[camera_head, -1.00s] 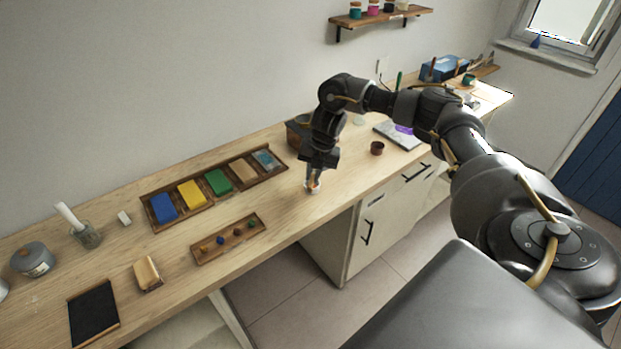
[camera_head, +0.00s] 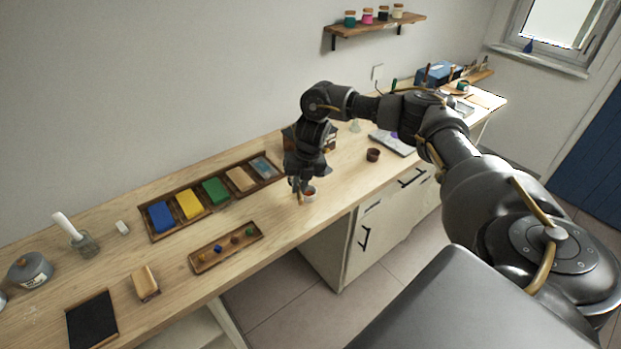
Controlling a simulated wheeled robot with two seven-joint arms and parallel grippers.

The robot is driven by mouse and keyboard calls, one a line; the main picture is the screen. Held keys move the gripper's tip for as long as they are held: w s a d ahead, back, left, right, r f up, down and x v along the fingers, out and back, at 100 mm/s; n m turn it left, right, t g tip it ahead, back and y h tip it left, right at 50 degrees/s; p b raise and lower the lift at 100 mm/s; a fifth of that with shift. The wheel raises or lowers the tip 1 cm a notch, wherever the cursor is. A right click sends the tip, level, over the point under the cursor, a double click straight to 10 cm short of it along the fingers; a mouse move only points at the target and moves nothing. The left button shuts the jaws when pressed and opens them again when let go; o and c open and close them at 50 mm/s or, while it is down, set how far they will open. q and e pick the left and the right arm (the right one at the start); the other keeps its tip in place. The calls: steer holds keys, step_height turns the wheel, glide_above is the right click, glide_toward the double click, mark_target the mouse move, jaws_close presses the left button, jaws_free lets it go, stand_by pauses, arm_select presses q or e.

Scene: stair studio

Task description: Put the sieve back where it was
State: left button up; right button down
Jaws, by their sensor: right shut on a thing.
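My right gripper (camera_head: 300,186) points down low over the wooden bench, right of the tray of coloured blocks. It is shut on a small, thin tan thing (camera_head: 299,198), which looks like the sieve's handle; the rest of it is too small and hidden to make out. I cannot tell whether the held thing touches the cup. My left gripper is not in view.
A block tray (camera_head: 152,236) and a smaller tray (camera_head: 198,268) with several coloured bits lie to the left. A brown bowl (camera_head: 373,155) stands to the right. A partly hidden box (camera_head: 329,141) is behind the gripper.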

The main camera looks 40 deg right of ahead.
steer(key=a+f+n, duration=0.1)
steer(key=a+n, duration=0.2)
steer(key=s+a+f+n+g+b, duration=0.1)
steer(key=a+n, duration=0.2)
steer(key=a, duration=0.1)
steer(key=s+a+f+n+g+b, duration=0.1)
steer(key=a+f+n, duration=0.1)
steer(key=a+n, duration=0.1)
steer(key=shift+a+f+n, duration=0.1)
steer(key=shift+a+n, duration=0.1)
steer(key=shift+n, duration=0.2)
steer(key=s+a+f+n+h+b, duration=0.1)
steer(key=s+a+f+n, duration=0.2)
steer(key=n, duration=0.4)
steer(key=s+a+f+n+g+h+b, duration=0.1)
steer(key=s+a+f+n+b, duration=0.15)
steer(key=s+n, duration=0.3)
steer(key=s+a+f+n+h+b, duration=0.15)
steer(key=s+a+n, duration=0.25)
steer(key=n, duration=0.4)
steer(key=s+d+f+n+t+b, duration=0.1)
steer(key=s+d+f+n, duration=0.1)
steer(key=s+n, duration=0.5)
steer(key=n+h, duration=0.1)
steer(key=n, duration=0.3)
steer(key=shift+s+d+n+t, duration=0.25)
steer(key=shift+d+n+t, duration=0.1)
steer(key=shift+d+t, duration=0.05)
